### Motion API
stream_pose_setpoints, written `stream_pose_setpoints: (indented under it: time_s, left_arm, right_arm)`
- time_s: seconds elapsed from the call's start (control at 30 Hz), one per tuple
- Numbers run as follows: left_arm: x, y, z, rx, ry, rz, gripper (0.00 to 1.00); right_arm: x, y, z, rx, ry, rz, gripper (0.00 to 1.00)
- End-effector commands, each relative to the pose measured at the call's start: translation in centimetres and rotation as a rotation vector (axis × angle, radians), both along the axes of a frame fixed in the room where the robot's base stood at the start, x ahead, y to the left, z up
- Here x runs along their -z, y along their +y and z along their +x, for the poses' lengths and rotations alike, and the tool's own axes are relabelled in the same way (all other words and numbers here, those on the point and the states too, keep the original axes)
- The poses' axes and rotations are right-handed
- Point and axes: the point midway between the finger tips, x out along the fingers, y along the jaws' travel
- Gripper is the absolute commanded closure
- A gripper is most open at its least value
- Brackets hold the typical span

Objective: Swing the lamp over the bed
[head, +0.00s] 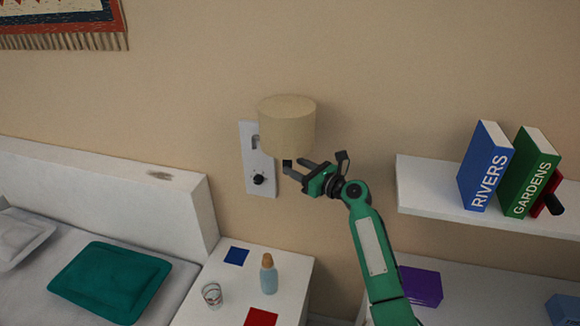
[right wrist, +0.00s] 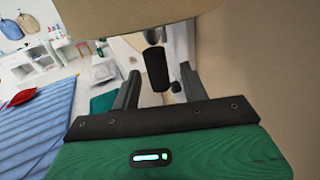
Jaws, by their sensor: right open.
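The lamp has a beige drum shade (head: 287,128) in front of a white wall plate (head: 258,180) with a slider and a black knob. My right gripper (head: 295,170) is open just below the shade, pointing left. In the right wrist view, a dark cylindrical grip (right wrist: 156,69) hangs under the shade (right wrist: 130,22), between the open fingers, with gaps visible at its sides. The bed (head: 20,290), with a white headboard and a teal pillow (head: 110,280), is at the left of the head view. My left gripper is out of view.
A white nightstand (head: 285,262) below the lamp holds a glass (head: 212,295), a bottle (head: 268,275) and coloured squares. A shelf (head: 430,198) with books (head: 486,168) is at the right. The wall between headboard and lamp is clear.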

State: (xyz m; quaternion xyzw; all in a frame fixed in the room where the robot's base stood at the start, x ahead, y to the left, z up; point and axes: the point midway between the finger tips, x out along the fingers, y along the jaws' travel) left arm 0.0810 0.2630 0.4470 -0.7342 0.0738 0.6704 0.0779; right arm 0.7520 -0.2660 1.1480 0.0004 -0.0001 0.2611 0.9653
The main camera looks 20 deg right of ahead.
Motion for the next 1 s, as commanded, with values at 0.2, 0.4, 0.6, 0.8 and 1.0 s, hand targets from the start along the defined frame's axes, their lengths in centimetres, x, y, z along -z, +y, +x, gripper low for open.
stream_pose_setpoints:
  time_s: [0.2,0.4,0.6,0.8,1.0]
  left_arm:
    - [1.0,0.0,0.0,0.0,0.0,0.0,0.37]
    - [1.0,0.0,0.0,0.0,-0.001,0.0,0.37]
    - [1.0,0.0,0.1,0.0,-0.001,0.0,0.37]
    - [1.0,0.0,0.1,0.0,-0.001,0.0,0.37]
    - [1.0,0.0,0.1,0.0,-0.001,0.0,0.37]
  right_arm:
    - [0.2,-1.6,-2.5,0.001,-0.001,-0.002,0.55]
    - [0.0,-1.9,-3.1,0.001,0.0,0.0,0.55]
    - [0.0,-1.9,-3.1,0.001,0.0,0.0,0.55]
    - [0.2,-1.9,-3.1,0.002,0.001,-0.004,0.55]
    - [7.1,-1.9,-3.0,0.033,0.042,-0.168,0.55]
